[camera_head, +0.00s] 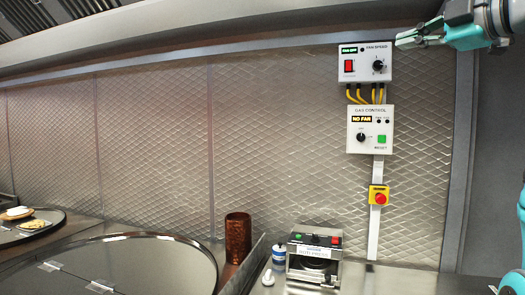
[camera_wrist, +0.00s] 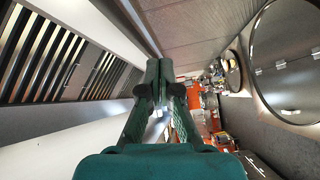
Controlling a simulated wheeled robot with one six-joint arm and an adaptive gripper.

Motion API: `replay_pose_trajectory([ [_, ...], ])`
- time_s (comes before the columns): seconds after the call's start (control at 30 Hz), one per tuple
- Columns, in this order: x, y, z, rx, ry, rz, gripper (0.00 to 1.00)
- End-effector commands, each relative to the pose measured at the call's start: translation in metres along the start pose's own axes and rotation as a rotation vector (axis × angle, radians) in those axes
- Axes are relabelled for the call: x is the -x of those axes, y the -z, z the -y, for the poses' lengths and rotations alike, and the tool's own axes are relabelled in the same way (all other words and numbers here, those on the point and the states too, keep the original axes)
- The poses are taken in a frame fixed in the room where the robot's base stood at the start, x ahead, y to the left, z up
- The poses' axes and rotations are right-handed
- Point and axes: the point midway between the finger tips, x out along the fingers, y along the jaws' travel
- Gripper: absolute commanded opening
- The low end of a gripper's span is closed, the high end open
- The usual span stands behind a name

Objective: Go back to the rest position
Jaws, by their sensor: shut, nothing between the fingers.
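The fan speed box has a red switch, a dark knob and a small lit green display. I cannot tell from the head view how far my gripper is from the box.
Below hang the gas control box (camera_head: 370,129), reading "NO FAN", and a red stop button (camera_head: 379,197). A roti press (camera_head: 313,262), a blue-and-white jar (camera_head: 279,256) and a copper cylinder (camera_head: 238,238) stand on the counter. Hood slats (camera_wrist: 62,60) are left in the wrist view.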

Motion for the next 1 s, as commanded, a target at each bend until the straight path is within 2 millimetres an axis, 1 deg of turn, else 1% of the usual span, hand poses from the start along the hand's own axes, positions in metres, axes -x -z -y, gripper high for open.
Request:
replay_pose_trajectory([
  [0.03,-0.008,-0.01,0.012,-0.028,0.0,0.003,0.0],
  [0.07,-0.012,-0.015,0.019,-0.045,-0.004,0.005,0.0],
  [0.17,-0.028,-0.035,0.047,-0.114,-0.016,0.012,0.0],
  [0.2,-0.034,-0.043,0.059,-0.143,-0.02,0.016,0.0],
  [0.27,-0.043,-0.055,0.078,-0.186,-0.028,0.021,0.0],
  [0.47,-0.069,-0.09,0.143,-0.322,-0.054,0.046,0.0],
  [0.5,-0.073,-0.096,0.157,-0.348,-0.06,0.05,0.0],
  [0.67,-0.088,-0.118,0.213,-0.451,-0.079,0.074,0.0],
  [0.73,-0.093,-0.126,0.239,-0.494,-0.087,0.086,0.0],
  [0.87,-0.1,-0.139,0.287,-0.571,-0.101,0.108,0.0],
  [0.9,-0.101,-0.142,0.302,-0.593,-0.105,0.116,0.0],
  [0.97,-0.102,-0.147,0.324,-0.627,-0.112,0.126,0.0],
  [1.0,-0.103,-0.15,0.339,-0.649,-0.117,0.134,0.0],
])
